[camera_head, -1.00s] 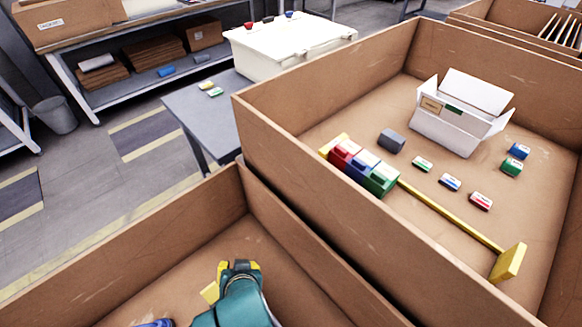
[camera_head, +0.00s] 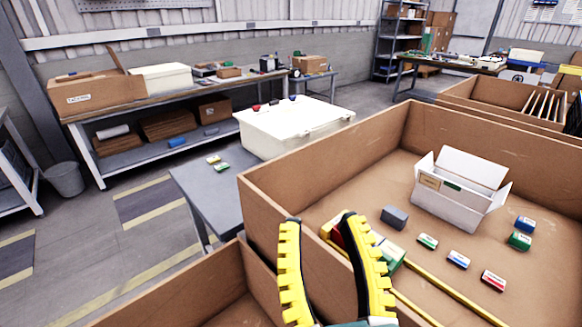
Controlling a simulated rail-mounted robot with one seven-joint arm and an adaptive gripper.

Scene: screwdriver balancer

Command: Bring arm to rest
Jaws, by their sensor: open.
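My gripper (camera_head: 330,232) shows in the head view at the bottom middle, with two yellow and black fingers pointing up. The fingers are spread apart with nothing visible between them. It is in front of the large brown bin's near-left wall in the picture and partly hides the row of coloured blocks (camera_head: 391,254) inside. The rest of my arm is below the picture edge.
The large brown bin (camera_head: 300,165) holds a white open box (camera_head: 452,205), a grey block (camera_head: 394,217), several small coloured blocks and a yellow bar (camera_head: 465,303). A white case (camera_head: 290,130) stands on a grey table (camera_head: 200,190). Another bin (camera_head: 170,300) lies at the lower left.

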